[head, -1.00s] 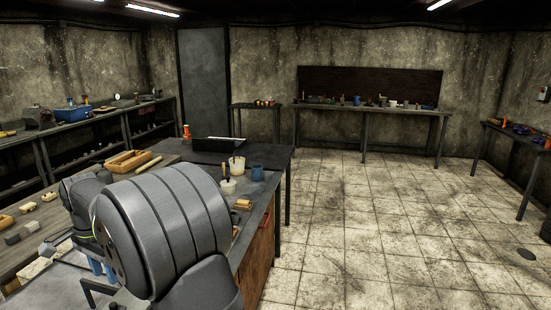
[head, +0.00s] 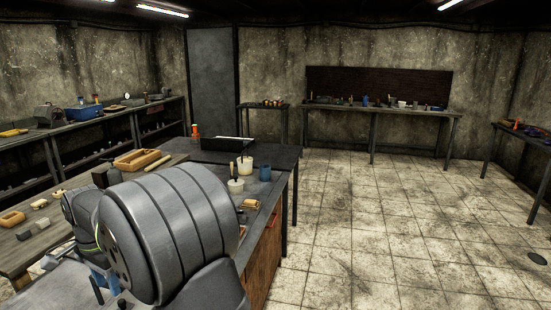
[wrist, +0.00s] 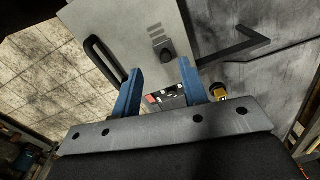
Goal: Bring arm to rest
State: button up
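My grey arm fills the lower left of the head view. Its rounded joint hides much of the bench behind it. My gripper (wrist: 160,82) shows in the wrist view with its two blue fingers apart. Nothing is held between them. Beyond the fingers is a pale grey box (wrist: 135,35) with a black knob and a dark handle, seen at a tilt. I cannot tell whether the fingers touch it. In the head view only a bit of blue at the lower left shows near the arm, mostly hidden.
Side benches line the left and back walls. The tiled floor (head: 390,230) at the right is open.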

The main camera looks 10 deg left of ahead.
notch_tip(320, 180, up, 9)
jog(key=s+n, duration=0.1)
jog(key=n, duration=0.4)
jog(key=shift+s+a+h, duration=0.15)
jog(key=shift+a+h, duration=0.05)
jog(key=shift+h, duration=0.1)
jog(key=shift+r, duration=0.1)
dwell(0.4)
